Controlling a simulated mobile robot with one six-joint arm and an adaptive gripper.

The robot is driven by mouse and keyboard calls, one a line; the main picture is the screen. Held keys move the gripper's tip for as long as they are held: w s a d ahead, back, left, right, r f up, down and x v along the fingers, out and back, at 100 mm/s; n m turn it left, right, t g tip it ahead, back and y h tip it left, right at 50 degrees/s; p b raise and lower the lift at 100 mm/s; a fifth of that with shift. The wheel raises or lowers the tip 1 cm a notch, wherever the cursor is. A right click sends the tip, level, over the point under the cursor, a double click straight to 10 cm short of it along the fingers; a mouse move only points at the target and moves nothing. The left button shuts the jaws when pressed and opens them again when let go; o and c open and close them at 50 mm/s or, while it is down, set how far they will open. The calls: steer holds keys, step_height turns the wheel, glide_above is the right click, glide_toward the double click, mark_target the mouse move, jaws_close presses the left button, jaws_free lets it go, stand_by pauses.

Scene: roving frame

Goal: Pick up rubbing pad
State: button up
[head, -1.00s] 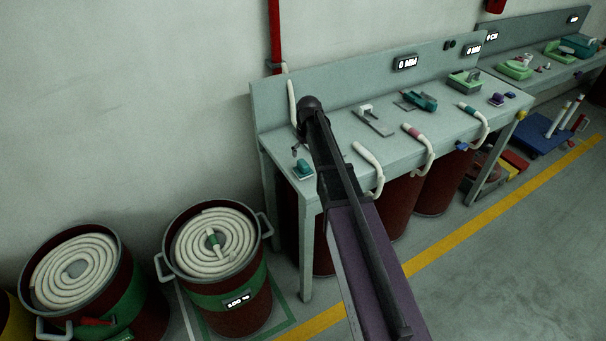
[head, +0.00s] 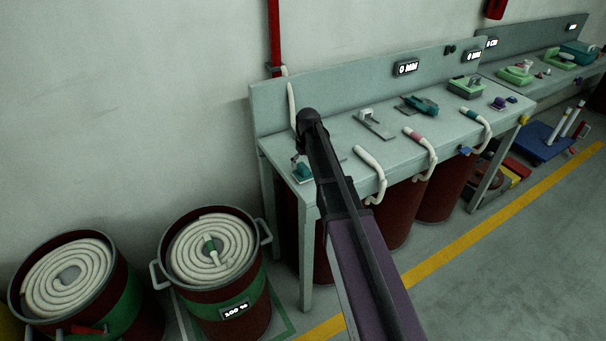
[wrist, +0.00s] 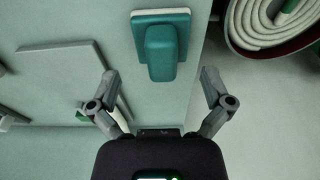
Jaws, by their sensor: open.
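The rubbing pad, a teal block with a raised grip on a flat base, lies near the left end of the workbench (head: 344,133). In the head view the pad (head: 302,172) is partly hidden by my arm. In the wrist view the pad (wrist: 162,48) is at the top centre, near the bench edge. My gripper (wrist: 160,75) is open and empty, with its fingers spread to either side of the pad's near end. I cannot tell its height above the pad. In the head view my gripper (head: 299,153) is mostly hidden behind my arm.
Several tools and cream hoses (head: 370,160) lie along the bench. A flat grey plate (wrist: 65,80) is left of the pad in the wrist view. Drums with coiled hose (head: 210,250) stand left of the bench, and a red pipe (head: 273,35) runs down the wall.

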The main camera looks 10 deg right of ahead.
mark_target(303, 172)
steer(key=shift+f, duration=0.15)
steer(key=f+b, duration=0.5)
steer(key=shift+w+a, duration=0.2)
steer(key=shift+w, duration=0.05)
steer(key=shift+r, duration=0.1)
stand_by(0.6)
steer(key=c, duration=1)
steer(key=shift+r, duration=0.1)
step_height(303, 172, up, 3)
steer(key=p, duration=0.3)
steer(key=shift+r, duration=0.15)
steer(key=shift+s+r+p, duration=0.2)
steer(key=shift+s+p, duration=0.1)
steer(key=shift+p, duration=0.1)
steer(key=s, duration=1)
steer(key=s+r+p, duration=0.1)
steer(key=s, duration=0.4)
steer(key=shift+s, duration=0.2)
